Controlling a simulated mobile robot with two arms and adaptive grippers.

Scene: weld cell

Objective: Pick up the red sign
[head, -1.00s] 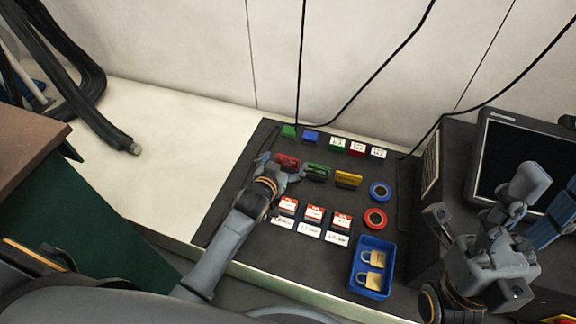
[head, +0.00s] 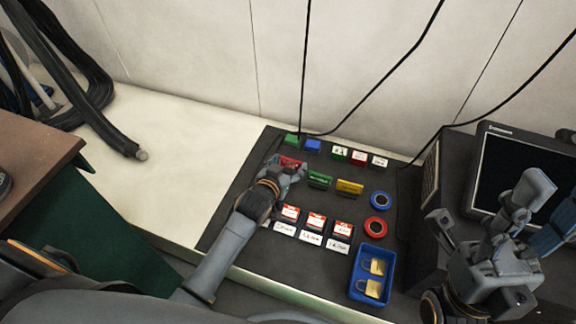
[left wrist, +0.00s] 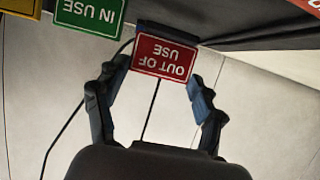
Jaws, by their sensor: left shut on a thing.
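The red sign (head: 289,162) is a small block in the coloured row on the dark mat, partly covered by my left gripper in the head view. In the left wrist view the red sign (left wrist: 164,57) reads "OUT OF USE" upside down, between the two fingers. My left gripper (head: 287,166) is shut on it, with a finger at each side; it also shows in the left wrist view (left wrist: 160,85). Whether the sign is clear of the mat I cannot tell. My right gripper (head: 485,225) is at the right, away from the signs, its jaw opening unclear.
A green sign (head: 320,179) and a yellow sign (head: 349,187) stand just right of the red one. Red-and-white tags, blue and red rings, and a blue tray (head: 390,262) with padlocks are nearby. A monitor (head: 520,175) stands at right. The pale bench (head: 185,170) is clear.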

